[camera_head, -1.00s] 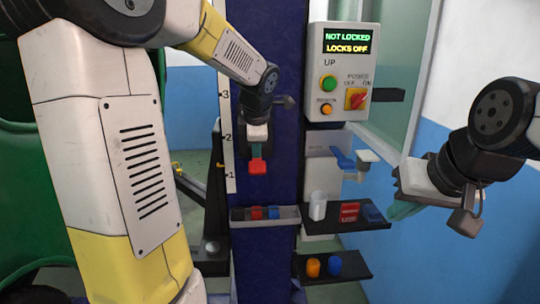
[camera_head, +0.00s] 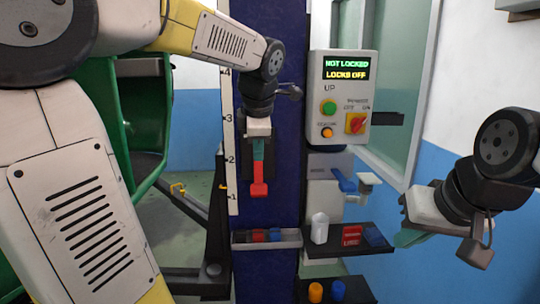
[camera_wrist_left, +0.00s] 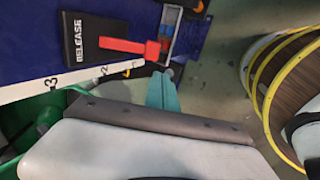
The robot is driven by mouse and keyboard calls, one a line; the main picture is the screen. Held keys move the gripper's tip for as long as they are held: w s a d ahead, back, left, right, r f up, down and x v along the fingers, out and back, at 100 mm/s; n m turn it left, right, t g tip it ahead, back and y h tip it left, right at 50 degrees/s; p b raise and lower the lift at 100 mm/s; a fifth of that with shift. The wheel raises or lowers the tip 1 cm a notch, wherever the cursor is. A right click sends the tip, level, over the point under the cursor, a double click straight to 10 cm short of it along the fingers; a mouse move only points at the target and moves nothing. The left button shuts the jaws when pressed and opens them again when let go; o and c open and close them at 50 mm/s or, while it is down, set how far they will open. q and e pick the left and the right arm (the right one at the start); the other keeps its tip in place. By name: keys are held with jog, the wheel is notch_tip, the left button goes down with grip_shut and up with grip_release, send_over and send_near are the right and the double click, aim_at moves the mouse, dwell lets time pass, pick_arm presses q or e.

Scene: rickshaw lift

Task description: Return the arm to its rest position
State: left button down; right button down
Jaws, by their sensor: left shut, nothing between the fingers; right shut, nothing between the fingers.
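My left gripper (camera_head: 258,157) is in front of the blue column (camera_head: 280,195) in the head view, fingers pointing down. Its teal fingers are together and empty, and they show in the left wrist view (camera_wrist_left: 168,74) as well. A red lever (camera_head: 258,186) appears just below the fingertips; in the wrist view the red lever (camera_wrist_left: 125,46) extends from a black box marked RELEASE (camera_wrist_left: 95,45). The fingertips look close to its end, but apart from it. My right gripper (camera_head: 408,237) is at the right with its fingers together, clear of the shelves.
The control panel (camera_head: 343,98) reads NOT LOCKED and LOCKS OFF. A tray (camera_head: 266,240) and a dark shelf (camera_head: 345,243) with small coloured items stand below. A green vehicle body (camera_head: 140,120) is at left behind my left arm. Open space lies before the right wall.

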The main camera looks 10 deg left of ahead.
pick_arm(q)
jog(key=s+d+f+m+h, duration=0.1)
jog(key=s+f+m, duration=0.3)
jog(key=s+m, duration=0.5)
jog(key=s+d+f+m+h, duration=0.1)
jog(key=s+f+m+h, duration=0.1)
jog(key=s+m, duration=0.7)
jog(key=f+m, duration=0.1)
jog(key=m, duration=0.2)
jog(key=shift+s+d+f+m+t+h, duration=0.15)
jog(key=shift+d+f+m+t+h, duration=0.15)
jog(key=shift+f+m+h, duration=0.1)
